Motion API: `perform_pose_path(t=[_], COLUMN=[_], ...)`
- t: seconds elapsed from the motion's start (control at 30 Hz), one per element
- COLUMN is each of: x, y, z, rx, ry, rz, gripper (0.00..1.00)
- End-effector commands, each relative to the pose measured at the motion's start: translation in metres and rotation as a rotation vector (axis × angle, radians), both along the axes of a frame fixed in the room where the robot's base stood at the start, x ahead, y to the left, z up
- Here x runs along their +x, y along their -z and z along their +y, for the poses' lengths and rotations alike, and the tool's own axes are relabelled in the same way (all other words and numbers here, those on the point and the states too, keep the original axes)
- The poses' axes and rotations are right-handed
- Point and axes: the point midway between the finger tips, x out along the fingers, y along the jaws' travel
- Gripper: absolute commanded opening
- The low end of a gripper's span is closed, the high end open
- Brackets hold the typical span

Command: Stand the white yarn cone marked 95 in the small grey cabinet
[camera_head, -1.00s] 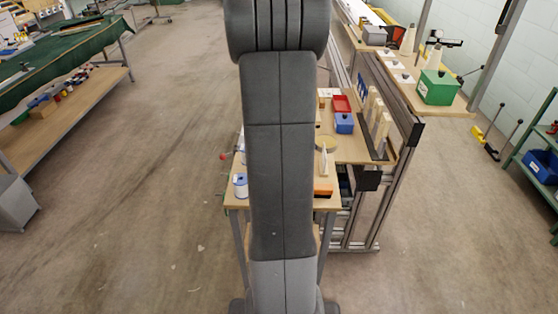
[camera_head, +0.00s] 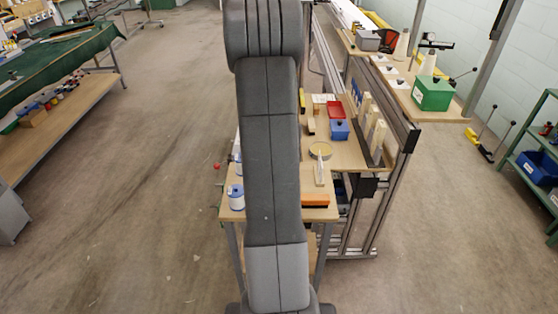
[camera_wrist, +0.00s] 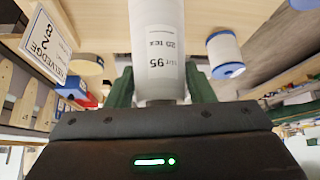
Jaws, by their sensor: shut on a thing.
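The white yarn cone (camera_wrist: 157,30) marked 95 is in the wrist view, between the two green fingers of my gripper (camera_wrist: 160,88). My gripper is shut on it, and the printed label faces the wrist camera. In the head view my arm hides the gripper and the cone. A grey box-like unit (camera_head: 12,215) stands on the floor at the left edge of the head view, partly cut off. I cannot tell whether it is the small grey cabinet.
A wooden bench (camera_head: 318,213) behind my arm holds a white and blue spool (camera_head: 236,198), an orange block (camera_head: 315,200) and a blue box (camera_head: 340,130). A green box (camera_head: 433,91) stands on a table at the right. The floor on the left is open.

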Motion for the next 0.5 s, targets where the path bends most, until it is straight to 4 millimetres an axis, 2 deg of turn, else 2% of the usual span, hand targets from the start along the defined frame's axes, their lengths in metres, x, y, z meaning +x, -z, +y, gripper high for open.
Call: perform_pose_path(t=[0.37, 0.4, 0.5], x=[0.0005, 0.0002, 0.0002], y=[0.0056, 0.0045, 0.0042], z=[0.0, -0.0001, -0.0001], rx=[0.0, 0.001, 0.001], ry=[0.0, 0.001, 0.001], rz=[-0.002, -0.001, -0.001], gripper=[0.02, 0.54, 0.7])
